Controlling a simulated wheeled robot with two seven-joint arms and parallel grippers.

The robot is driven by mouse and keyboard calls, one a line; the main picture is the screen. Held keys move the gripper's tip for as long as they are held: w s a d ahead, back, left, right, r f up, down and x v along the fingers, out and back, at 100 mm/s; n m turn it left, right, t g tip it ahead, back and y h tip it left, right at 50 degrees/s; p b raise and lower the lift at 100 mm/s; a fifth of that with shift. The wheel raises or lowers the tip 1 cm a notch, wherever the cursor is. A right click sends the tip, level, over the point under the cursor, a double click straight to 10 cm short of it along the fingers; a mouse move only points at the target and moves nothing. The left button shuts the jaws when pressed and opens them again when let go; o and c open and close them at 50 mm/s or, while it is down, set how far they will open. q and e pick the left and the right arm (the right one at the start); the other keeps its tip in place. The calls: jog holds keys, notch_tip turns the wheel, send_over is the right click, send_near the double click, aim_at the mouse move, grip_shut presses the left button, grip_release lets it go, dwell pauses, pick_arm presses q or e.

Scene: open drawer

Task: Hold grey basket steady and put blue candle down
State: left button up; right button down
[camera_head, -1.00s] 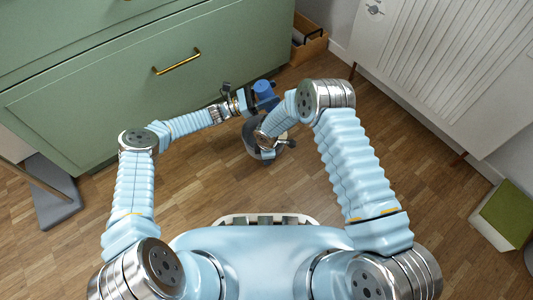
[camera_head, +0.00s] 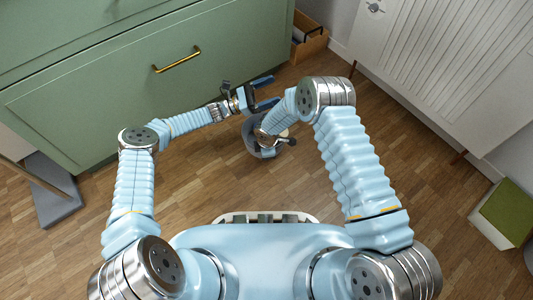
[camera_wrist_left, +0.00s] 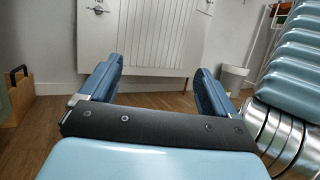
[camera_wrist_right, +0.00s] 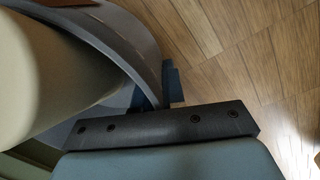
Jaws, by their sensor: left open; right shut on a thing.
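The grey basket (camera_head: 248,134) stands on the floor in front of the green drawer unit, partly covered by my right arm. Its curved rim also shows close up in the right wrist view (camera_wrist_right: 143,42). My right gripper (camera_wrist_right: 166,88) is shut on that rim, one dark finger showing on the outer side. My left gripper (camera_head: 268,93) is open beside and above the basket, toward the drawer unit. Its two blue fingers are spread apart with nothing between them in the left wrist view (camera_wrist_left: 157,88). I do not see the blue candle in any view now.
A pale cream rounded thing (camera_wrist_right: 45,60) is at the basket in the right wrist view. The green drawer unit (camera_head: 120,110) has a brass handle. A brown box (camera_head: 311,46) stands beside it. A white cabinet (camera_head: 440,80) is at right. Wooden floor is open around the basket.

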pick_arm(q)
jog(key=v, duration=1.2)
pick_arm(e)
jog(key=c, duration=1.1)
grip_release()
jog(key=shift+c, duration=0.2)
notch_tip(320, 180, up, 12)
jog(key=s, duration=0.1)
jog(key=shift+s, duration=0.25)
